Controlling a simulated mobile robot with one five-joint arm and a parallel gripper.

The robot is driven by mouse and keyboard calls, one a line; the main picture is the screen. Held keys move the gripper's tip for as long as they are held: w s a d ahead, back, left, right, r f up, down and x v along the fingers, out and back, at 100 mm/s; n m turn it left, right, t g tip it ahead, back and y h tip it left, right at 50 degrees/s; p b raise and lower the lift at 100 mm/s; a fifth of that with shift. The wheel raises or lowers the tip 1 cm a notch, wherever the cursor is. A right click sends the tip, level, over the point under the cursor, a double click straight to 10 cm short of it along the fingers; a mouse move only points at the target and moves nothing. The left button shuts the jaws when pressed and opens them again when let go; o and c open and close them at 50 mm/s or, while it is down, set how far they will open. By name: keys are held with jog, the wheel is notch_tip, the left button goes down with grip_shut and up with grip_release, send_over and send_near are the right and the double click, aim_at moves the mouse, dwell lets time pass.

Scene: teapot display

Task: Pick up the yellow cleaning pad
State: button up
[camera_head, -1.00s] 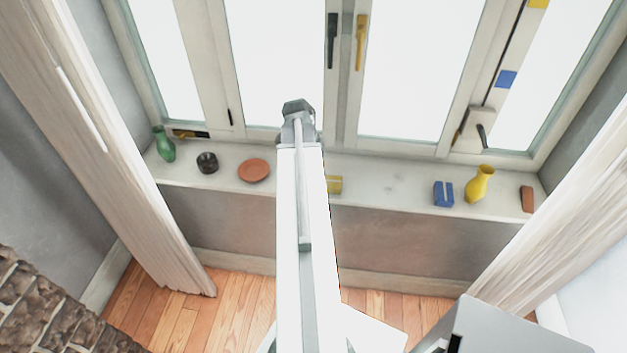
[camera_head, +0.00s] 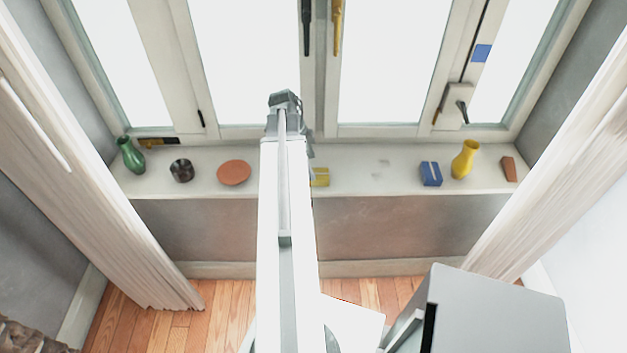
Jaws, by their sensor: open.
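A yellow pad (camera_head: 320,177) lies on the windowsill, just right of my arm in the head view. Its left part is hidden behind the arm. My arm reaches up the middle of the picture toward the window. My gripper (camera_head: 308,147) is open at the far end, and only a grey part of it shows at the arm's right edge. It appears just above the pad in the picture. The fingertips are mostly hidden, so I cannot tell the gap between them and the pad.
On the sill (camera_head: 350,172) stand a green vase (camera_head: 132,156), a dark pot (camera_head: 181,171) and a terracotta dish (camera_head: 233,173) to the left. A blue block (camera_head: 430,174), a yellow vase (camera_head: 465,160) and a brown block (camera_head: 508,169) stand right. Curtains flank both sides.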

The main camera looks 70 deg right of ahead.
jog(key=b+x, duration=0.4)
jog(key=x, duration=0.1)
jog(key=shift+f+b, duration=0.25)
jog(key=shift+b, duration=0.15)
dwell(0.3)
jog(key=c, duration=1.6)
notch_tip(320, 180, up, 11)
jog(key=p, duration=1)
jog(key=shift+a+f+p, duration=0.1)
jog(key=shift+f+p, duration=0.05)
jog(key=shift+p, duration=0.2)
